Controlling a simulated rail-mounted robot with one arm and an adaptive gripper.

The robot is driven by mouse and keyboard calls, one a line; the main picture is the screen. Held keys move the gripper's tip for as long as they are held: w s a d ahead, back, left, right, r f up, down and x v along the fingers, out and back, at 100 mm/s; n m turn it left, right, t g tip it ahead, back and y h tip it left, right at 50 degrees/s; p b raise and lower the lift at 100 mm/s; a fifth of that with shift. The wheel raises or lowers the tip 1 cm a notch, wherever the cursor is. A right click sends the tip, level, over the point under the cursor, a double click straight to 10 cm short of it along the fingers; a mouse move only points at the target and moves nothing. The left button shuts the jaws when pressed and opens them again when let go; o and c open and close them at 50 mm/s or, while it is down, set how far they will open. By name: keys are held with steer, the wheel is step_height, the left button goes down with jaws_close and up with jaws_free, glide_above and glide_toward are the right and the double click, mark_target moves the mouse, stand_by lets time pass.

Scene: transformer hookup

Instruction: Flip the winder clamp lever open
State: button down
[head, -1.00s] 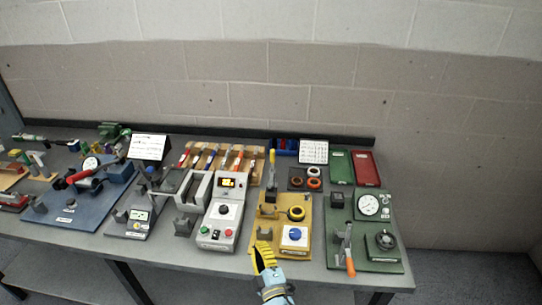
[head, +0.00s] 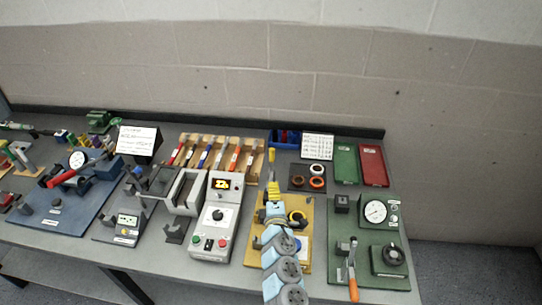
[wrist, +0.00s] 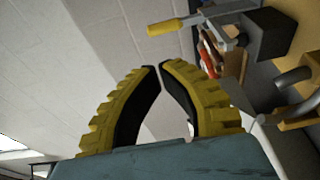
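The winder clamp lever (head: 272,168) has a yellow handle. In the head view it stands up at the back of the yellow winder board (head: 253,240). In the wrist view the yellow handle (wrist: 165,27) points left from a metal clamp on a dark block, at the upper right. My gripper (head: 273,206) is over the yellow board, in front of the lever and apart from it in the wrist view. Its yellow ribbed fingers (wrist: 160,67) nearly meet at the tips, with nothing between them. My arm hides part of the board.
Right of the board is a green board (head: 345,268) with a dial gauge and an orange-handled lever. Left is a grey control box (head: 212,240) with a lit display. Behind are a tray of rings (head: 297,184) and a wooden tool rack (head: 248,143).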

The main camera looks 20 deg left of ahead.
glide_toward(270, 155)
steer(key=shift+b+x, duration=1.15)
steer(key=shift+x, duration=2.8)
steer(key=shift+r, duration=0.1)
steer(key=shift+w+a+r+p, duration=0.1)
steer(key=shift+a+r+p, duration=0.15)
steer(key=shift+p, duration=0.3)
